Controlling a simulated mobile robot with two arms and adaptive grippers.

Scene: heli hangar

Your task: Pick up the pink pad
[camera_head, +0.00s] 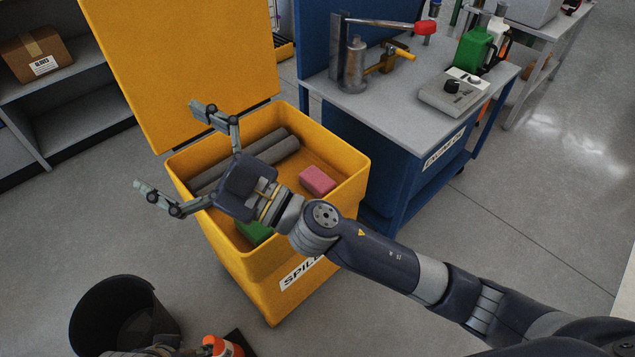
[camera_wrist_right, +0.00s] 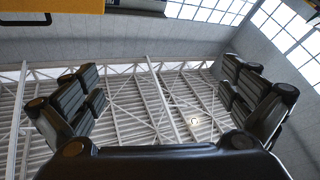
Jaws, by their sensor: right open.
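The pink pad (camera_head: 317,181) lies inside the open yellow spill bin (camera_head: 362,172), near its right inner wall. It is in plain sight in the head view. My right gripper (camera_head: 168,146) is open and empty, above the left side of the bin. Its fingers point left, away from the pad, and its arm crosses in front of the bin. In the wrist view its open fingers (camera_wrist_right: 160,97) show against the roof, and the pad is not seen there. My left gripper is not clearly seen.
Grey rolls (camera_head: 273,148) and a green pad (camera_head: 254,232) lie in the bin. The yellow lid (camera_head: 185,65) stands open behind. A blue workbench (camera_head: 400,120) with tools is at right. A black bucket (camera_head: 100,310) stands front left, beside an orange item (camera_head: 222,346).

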